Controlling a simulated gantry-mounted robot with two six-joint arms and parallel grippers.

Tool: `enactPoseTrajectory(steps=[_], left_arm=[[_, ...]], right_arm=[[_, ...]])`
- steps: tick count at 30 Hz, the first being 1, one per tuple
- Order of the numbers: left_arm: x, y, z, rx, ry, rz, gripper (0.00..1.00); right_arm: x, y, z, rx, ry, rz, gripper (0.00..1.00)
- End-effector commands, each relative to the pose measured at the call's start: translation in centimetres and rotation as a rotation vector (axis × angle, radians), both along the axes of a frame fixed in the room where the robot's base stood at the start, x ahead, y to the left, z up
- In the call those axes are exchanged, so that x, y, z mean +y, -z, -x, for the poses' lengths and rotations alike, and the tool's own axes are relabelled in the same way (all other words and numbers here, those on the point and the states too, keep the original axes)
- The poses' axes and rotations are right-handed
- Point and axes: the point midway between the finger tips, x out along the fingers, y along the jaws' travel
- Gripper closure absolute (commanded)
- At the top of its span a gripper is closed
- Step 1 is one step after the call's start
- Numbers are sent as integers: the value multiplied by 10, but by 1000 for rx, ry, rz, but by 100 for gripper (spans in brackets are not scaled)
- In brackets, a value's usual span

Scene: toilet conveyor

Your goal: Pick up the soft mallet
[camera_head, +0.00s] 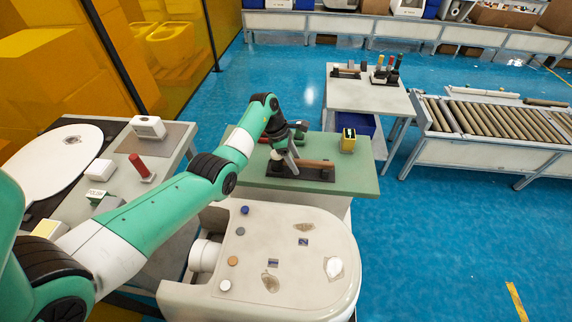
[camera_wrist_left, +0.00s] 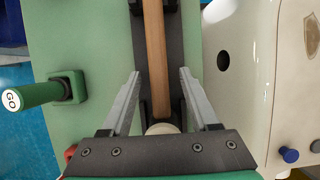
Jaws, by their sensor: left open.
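The soft mallet has a wooden handle (camera_head: 316,163) and lies in a dark holder (camera_head: 322,177) on the green table top. In the left wrist view the wooden handle (camera_wrist_left: 155,55) runs up the picture, and the pale mallet head (camera_wrist_left: 162,128) shows partly behind the gripper's body. My left gripper (camera_head: 291,167) is over the mallet near its head end. In the left wrist view its two fingers (camera_wrist_left: 160,75) are spread, one on each side of the handle, with gaps between. Whether the fingertips reach down to handle height I cannot tell. My right gripper is not in view.
A yellow block (camera_head: 348,141) stands on the green table's right part. A toilet body (camera_head: 310,225) with small coloured plugs is close in front. A roller conveyor (camera_head: 500,122) is far right.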

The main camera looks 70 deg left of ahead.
Motion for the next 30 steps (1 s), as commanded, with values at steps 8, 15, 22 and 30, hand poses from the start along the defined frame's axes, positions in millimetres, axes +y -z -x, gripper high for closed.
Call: enactPoseTrajectory(steps=[8,15,22,30], left_arm=[[0,-1,0,0,0,0,66],[0,-1,0,0,0,0,100],[0,-1,0,0,0,0,100],[0,-4,-1,-2,0,-1,100]], right_arm=[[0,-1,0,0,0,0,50],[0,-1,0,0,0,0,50],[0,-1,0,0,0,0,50],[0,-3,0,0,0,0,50]])
